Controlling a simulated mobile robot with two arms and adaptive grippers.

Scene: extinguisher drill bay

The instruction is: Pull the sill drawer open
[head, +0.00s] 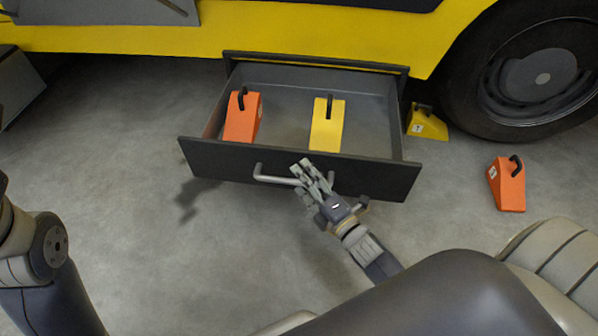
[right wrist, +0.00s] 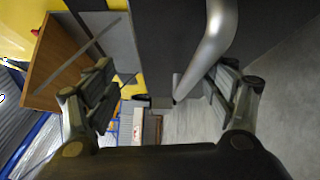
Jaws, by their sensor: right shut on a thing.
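The sill drawer (head: 300,170) stands well out from under the yellow vehicle, its dark front facing me and its tray showing. Its grey bar handle (head: 272,179) runs across the front. My right gripper (head: 313,175) is at the right part of this handle, shut on it, and its fingers hide part of the bar. In the right wrist view the handle (right wrist: 212,45) passes between the fingers of my right gripper (right wrist: 168,82), beside the dark drawer front (right wrist: 165,40). My left arm shows at the left edge of the head view, but its gripper is out of view.
An orange chock (head: 241,118) and a yellow chock (head: 327,126) sit inside the drawer. Another yellow chock (head: 427,123) is by the wheel (head: 540,80). An orange chock (head: 507,184) stands on the floor at right. The floor (head: 120,150) left of the drawer is clear.

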